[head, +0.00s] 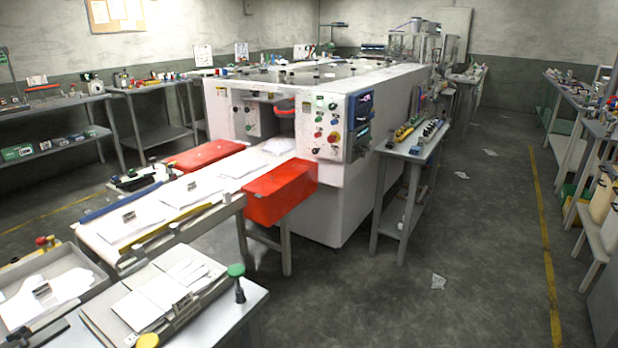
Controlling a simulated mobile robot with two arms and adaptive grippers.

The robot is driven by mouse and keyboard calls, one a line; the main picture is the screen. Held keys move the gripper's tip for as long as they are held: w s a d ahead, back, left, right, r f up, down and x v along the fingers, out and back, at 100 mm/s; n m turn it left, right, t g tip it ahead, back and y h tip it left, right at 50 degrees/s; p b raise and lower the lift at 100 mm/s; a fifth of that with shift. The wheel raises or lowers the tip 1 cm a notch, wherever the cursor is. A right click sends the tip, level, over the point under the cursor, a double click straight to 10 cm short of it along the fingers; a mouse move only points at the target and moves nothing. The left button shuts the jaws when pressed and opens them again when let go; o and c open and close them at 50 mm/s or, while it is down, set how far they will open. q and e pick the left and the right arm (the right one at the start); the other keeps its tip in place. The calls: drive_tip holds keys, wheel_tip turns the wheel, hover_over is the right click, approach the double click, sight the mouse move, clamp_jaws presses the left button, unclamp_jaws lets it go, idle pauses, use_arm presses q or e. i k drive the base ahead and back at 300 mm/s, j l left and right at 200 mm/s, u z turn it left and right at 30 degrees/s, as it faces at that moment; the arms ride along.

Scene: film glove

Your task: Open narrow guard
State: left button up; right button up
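A large white machine (345,185) stands in the middle of the head view, with a conveyor (85,232) running out of its front toward the lower left. A red cover (278,197) sits at the conveyor's right side against the machine. A second, flatter red cover (204,156) lies at the left side. I cannot tell which part is the narrow guard, or whether it is open or shut. A control panel (328,128) with coloured buttons is on the machine's front right. Neither of my grippers is in view.
A near table (245,300) with a tray of white sheets fills the lower left. A narrow grey stand (418,150) with small parts is by the machine's right side. Benches line the left wall and right edge. The right aisle floor is mostly clear, with a few paper scraps (438,282).

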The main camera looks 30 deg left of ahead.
sight(263, 185)
drive_tip(key=i+l+u, duration=0.1)
drive_tip(key=i, duration=1.6)
drive_tip(key=i+u, duration=0.35)
drive_tip(key=u, duration=0.15)
drive_tip(key=i+u, duration=0.45)
drive_tip(key=i+l+u, duration=0.2)
drive_tip(key=u, duration=0.3)
